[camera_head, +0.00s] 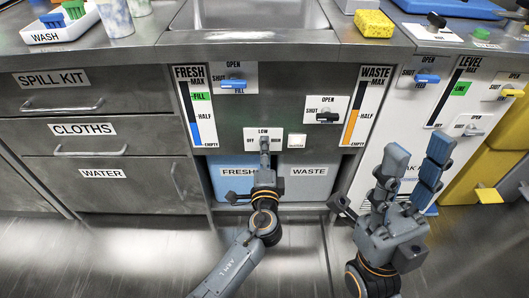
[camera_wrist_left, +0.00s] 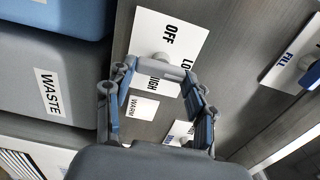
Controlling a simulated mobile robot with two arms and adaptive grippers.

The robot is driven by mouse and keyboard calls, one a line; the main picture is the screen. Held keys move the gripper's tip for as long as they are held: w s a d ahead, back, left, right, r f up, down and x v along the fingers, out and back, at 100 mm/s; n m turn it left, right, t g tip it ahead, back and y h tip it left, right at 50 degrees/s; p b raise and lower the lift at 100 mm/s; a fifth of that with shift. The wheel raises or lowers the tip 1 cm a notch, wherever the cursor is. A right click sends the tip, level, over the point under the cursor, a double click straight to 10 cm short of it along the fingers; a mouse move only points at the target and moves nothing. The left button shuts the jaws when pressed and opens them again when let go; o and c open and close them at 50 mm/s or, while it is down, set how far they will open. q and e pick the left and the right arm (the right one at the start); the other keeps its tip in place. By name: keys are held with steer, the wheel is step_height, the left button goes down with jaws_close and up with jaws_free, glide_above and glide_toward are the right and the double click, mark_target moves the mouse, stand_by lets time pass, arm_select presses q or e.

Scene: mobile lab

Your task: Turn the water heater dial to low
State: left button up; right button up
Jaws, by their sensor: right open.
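The water heater dial panel (camera_head: 250,141) is a white plate marked OFF, LOW and HIGH on the grey cabinet front. In the left wrist view the dial (camera_wrist_left: 160,71) shows as a grey bar on a pale round hub. My left gripper (camera_head: 264,154) reaches up to the panel from below. In the left wrist view its two fingertips (camera_wrist_left: 159,75) close in on both ends of the bar. The setting the dial points to is hard to tell. My right gripper (camera_head: 415,165) is open and empty, in front of the right-hand cabinet.
Below the panel are the FRESH tank (camera_head: 236,175) and WASTE tank (camera_head: 309,175). Blue (camera_head: 233,84) and black (camera_head: 328,117) valve handles sit above. Drawers (camera_head: 98,153) are at left, and a sink (camera_head: 258,14) is in the counter. The floor in front is clear.

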arm_select(q)
steer(key=o, duration=0.4)
steer(key=shift+d, duration=0.1)
steer(key=s, duration=1.2)
